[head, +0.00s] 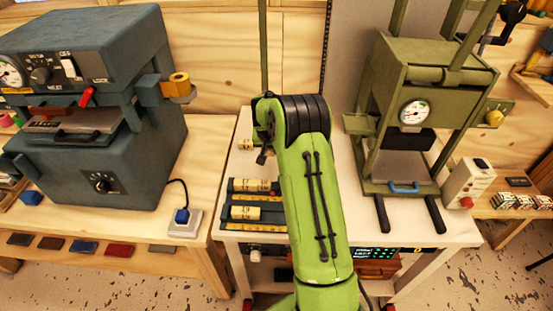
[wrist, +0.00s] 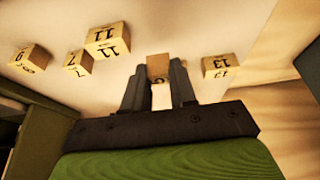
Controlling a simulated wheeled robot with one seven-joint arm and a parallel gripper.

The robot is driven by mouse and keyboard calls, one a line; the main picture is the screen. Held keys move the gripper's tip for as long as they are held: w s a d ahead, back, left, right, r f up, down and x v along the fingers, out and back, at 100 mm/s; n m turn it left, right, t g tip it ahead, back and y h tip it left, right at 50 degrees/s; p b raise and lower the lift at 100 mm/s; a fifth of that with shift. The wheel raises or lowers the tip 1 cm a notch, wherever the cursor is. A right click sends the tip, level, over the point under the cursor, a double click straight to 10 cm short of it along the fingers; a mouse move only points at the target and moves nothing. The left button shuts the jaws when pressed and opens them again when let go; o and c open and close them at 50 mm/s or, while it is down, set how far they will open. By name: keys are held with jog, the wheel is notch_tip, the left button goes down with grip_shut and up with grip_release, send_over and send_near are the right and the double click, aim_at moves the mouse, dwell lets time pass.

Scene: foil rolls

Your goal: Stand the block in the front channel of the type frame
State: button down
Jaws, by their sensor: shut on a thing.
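The type frame (head: 272,198) is a dark rack on the white table in the head view, with its right end hidden behind my arm. Pale marked pieces (head: 250,185) lie in its rear channel, and more pale pieces (head: 245,213) lie at the left of its front channel. In the wrist view my gripper (wrist: 159,75) is shut on a small wooden block (wrist: 158,66), its dark fingers on either side. Only the block's plain face and part of a dark mark show. In the head view my arm hides the gripper and the held block.
Loose numbered blocks marked 11 (wrist: 108,40), 7 (wrist: 78,62), 9 (wrist: 30,57) and 13 (wrist: 221,67) surround the gripper in the wrist view. A green press (head: 410,100) stands right of my arm, a blue-grey machine (head: 95,160) on the left bench. A yellow scale (head: 258,227) runs along the frame's front.

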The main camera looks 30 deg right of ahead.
aim_at(271, 162)
jog(key=shift+f, duration=1.95)
jog(key=shift+b, duration=0.35)
jog(key=c, duration=1.4)
grip_release()
jog(key=shift+f, duration=0.15)
jog(key=shift+o, duration=1.1)
